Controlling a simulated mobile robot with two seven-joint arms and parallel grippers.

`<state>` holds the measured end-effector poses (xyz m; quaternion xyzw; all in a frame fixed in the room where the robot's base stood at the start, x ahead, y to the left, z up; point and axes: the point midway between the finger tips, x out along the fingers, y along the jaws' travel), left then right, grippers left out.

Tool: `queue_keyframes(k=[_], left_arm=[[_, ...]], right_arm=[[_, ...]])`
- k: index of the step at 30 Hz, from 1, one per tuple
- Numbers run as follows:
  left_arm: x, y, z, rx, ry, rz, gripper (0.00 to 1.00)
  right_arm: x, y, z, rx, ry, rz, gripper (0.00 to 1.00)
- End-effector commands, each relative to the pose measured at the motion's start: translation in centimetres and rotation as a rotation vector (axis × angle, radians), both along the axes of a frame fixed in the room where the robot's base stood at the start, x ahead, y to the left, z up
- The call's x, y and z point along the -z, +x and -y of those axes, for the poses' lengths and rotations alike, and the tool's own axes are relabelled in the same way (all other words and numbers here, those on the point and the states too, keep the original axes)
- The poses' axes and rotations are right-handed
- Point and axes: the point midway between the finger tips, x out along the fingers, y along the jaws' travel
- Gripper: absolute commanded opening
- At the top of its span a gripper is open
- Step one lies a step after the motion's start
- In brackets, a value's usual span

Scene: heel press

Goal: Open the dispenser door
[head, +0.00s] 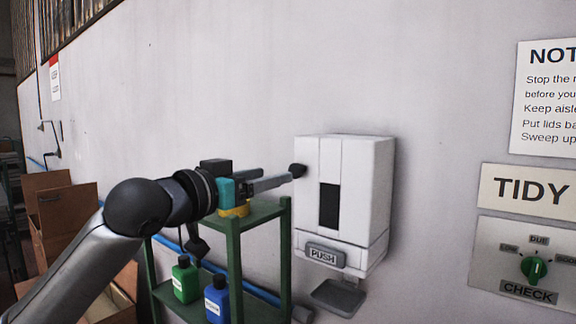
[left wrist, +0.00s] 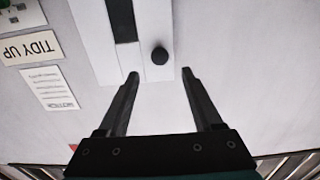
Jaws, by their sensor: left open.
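The white dispenser (head: 362,190) is fixed to the wall, with a dark upright window (head: 329,206) in its front. Its door looks shut, flush with the body. A round black knob (head: 298,170) sits at the upper left of the front; it also shows in the left wrist view (left wrist: 159,56). My left gripper (head: 286,180) is open and empty, pointing at the knob. In the left wrist view its fingertips (left wrist: 160,74) lie to either side of the knob's line, seemingly just short of it. My right gripper is in neither view.
Below the dispenser are a grey PUSH bar (head: 325,255) and a drip tray (head: 338,297). A green shelf stand (head: 235,262) holds a green bottle (head: 185,280) and a blue bottle (head: 216,300) under my arm. A dial panel (head: 530,262) is at right.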

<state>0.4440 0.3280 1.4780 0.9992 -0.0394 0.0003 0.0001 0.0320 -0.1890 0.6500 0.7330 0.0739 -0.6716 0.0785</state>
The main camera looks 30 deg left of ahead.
Motion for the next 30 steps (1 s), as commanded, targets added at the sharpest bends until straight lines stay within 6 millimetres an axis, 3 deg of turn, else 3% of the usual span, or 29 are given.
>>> queue_keyframes(k=[16,30], left_arm=[[-0.2,5.7,0.4,-0.001,-0.004,0.0,0.67],[0.0,6.6,0.5,0.0,0.001,0.0,0.67]], right_arm=[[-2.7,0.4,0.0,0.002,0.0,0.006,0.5],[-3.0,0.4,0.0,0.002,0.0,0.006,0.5]])
